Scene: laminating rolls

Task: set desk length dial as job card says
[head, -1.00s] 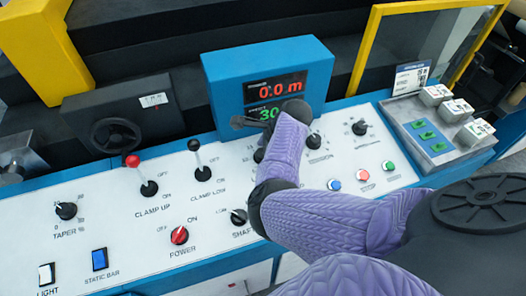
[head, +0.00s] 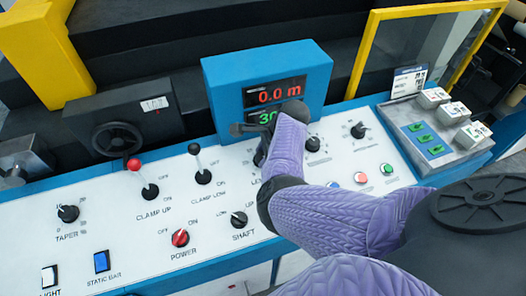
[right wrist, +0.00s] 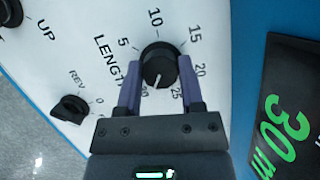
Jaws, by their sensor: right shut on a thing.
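The length dial (right wrist: 159,64) is a round black knob with a white pointer line, on the white panel. In the right wrist view its scale shows 5, 10, 15, 20, 25 and 30, and the line points towards the 30 end. My right gripper (right wrist: 160,76) is shut on the dial, a purple finger on each side. In the head view my right gripper (head: 258,143) and arm hide most of the dial. The display (head: 270,95) reads 0.0 m in red above a green 30. The job card (head: 409,82) stands at the right; its writing is too small to read. My left gripper is not in view.
The clamp levers (head: 146,185) stand to the left of the dial. The shaft knob (head: 239,218) and red power knob (head: 180,238) are in front of it. Several coloured push buttons (head: 361,178) lie to the right. A grey tray (head: 437,150) holds green and white blocks.

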